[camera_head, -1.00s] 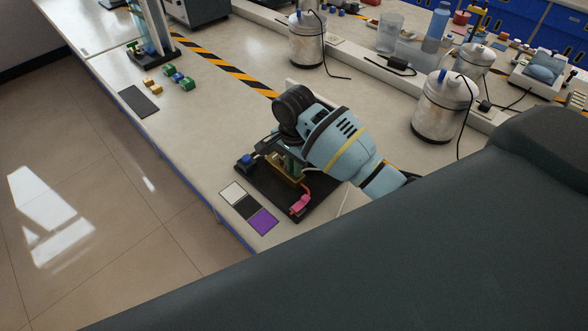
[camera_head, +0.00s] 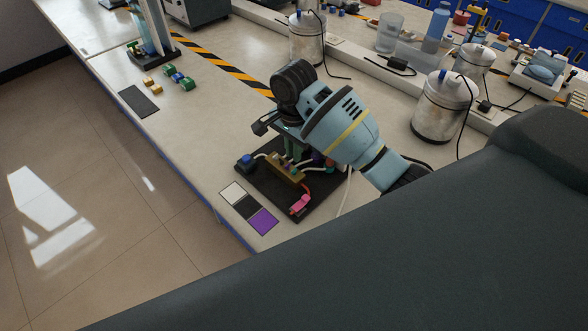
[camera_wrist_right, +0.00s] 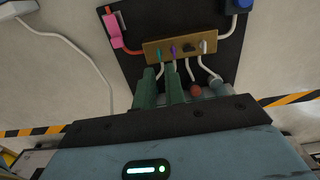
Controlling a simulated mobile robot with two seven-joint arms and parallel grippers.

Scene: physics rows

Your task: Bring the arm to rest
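My right gripper (camera_head: 293,148) hangs above the dark board (camera_head: 255,192) on the bench, pointing down. In the right wrist view its two green fingers (camera_wrist_right: 161,80) stand a little apart with nothing visible between them. Just beyond the fingertips in that view lies a brass block (camera_wrist_right: 180,48) with green, purple and dark inserts and white cables; it also shows in the head view (camera_head: 286,170). I cannot tell the exact gap between fingertips and block. My right arm (camera_head: 345,125) reaches over the board's far side and hides part of it. My left gripper is not in view.
A pink plug (camera_head: 300,204) and a blue plug (camera_head: 246,161) sit on the board. White, black and purple (camera_head: 263,221) squares lie in front. Metal canisters (camera_head: 441,108) stand to the right and behind. The bench left of the board is mostly clear.

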